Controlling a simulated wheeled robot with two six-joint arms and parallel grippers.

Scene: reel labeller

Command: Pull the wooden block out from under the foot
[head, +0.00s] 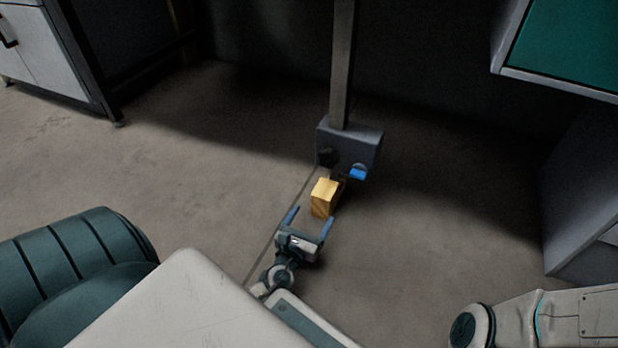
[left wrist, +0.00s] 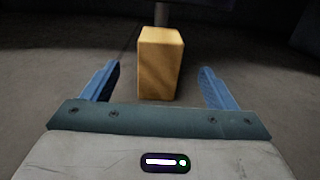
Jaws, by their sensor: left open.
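The yellow wooden block (head: 323,198) stands on the floor by the lower end of a post carrying a grey housing (head: 350,148). In the left wrist view the block (left wrist: 160,63) is upright, midway between the fingers and a little beyond them. A thin post (left wrist: 161,14) rises behind it. The foot cannot be made out clearly; the block's far side is hidden. My left gripper (head: 311,219) is open and empty, low in front of the block, one finger towards each side. Its blue fingers show in the left wrist view (left wrist: 158,85), apart from the block. My right gripper is out of view.
A blue part (head: 358,174) sticks out at the housing's lower front. A white cabinet (head: 45,50) stands at the upper left. A green-topped table (head: 570,45) is at the upper right. The floor around the block is clear.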

